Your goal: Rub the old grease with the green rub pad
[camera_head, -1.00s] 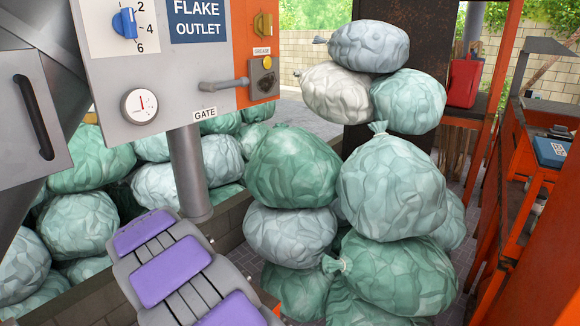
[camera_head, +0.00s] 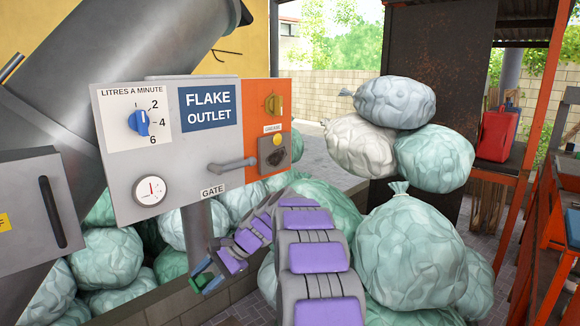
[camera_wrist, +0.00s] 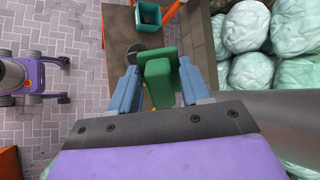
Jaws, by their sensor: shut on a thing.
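My gripper (camera_head: 208,284) is low in the head view, below and left of the arm's purple links, in front of the bags. In the wrist view its two blue fingers (camera_wrist: 160,88) are shut on the green rub pad (camera_wrist: 162,72). The pad also shows small in the head view (camera_head: 201,266). On the orange panel, under a grease label and a yellow cap, is a grey plate with a dark patch (camera_head: 276,155); I cannot tell whether that is the old grease. The gripper is below this panel, apart from it.
The grey flake outlet panel (camera_head: 165,165) has a blue knob, a gauge and a gate handle (camera_head: 233,166) sticking out near the dark patch. Filled bags (camera_head: 410,250) crowd below and right. A teal bin (camera_wrist: 148,15) shows in the wrist view. An orange rack (camera_head: 545,150) stands right.

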